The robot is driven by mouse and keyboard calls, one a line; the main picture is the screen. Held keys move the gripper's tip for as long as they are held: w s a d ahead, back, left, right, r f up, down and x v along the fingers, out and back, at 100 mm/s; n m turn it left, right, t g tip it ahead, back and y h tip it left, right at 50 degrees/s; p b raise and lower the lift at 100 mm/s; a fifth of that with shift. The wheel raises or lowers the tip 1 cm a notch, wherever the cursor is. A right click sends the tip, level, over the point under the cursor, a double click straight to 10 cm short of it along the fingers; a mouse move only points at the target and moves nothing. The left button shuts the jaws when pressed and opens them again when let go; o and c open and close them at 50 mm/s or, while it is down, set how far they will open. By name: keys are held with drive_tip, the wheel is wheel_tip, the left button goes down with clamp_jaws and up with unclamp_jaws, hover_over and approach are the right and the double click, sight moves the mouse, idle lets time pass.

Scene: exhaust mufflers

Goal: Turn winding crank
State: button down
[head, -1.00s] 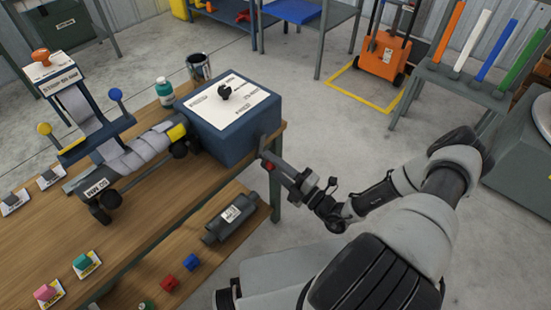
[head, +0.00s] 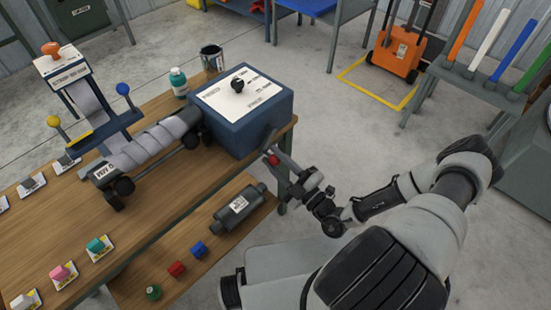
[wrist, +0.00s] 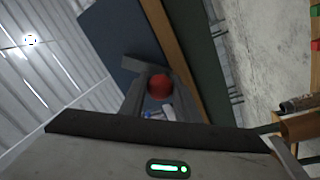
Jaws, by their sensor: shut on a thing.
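The winding crank (head: 269,139) is a grey arm on the right side of the blue box (head: 245,127) at the table's right end. Its round red knob (head: 272,160) also shows in the wrist view (wrist: 159,87). My gripper (head: 277,165) is shut on this knob, with a finger on each side of it. The crank's pivot is mostly hidden.
The wooden table (head: 165,215) carries tagged coloured pieces along its front. A lower shelf (head: 150,277) holds a dark muffler (head: 239,207) and small coloured parts. An orange cart (head: 398,55) stands behind on the floor. Open floor lies right of the table.

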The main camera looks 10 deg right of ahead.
drive_tip(key=c, duration=1.3)
unclamp_jaws()
drive_tip(key=shift+c, duration=0.2)
drive_tip(key=v, duration=1.7)
drive_tip(key=shift+s, duration=0.25)
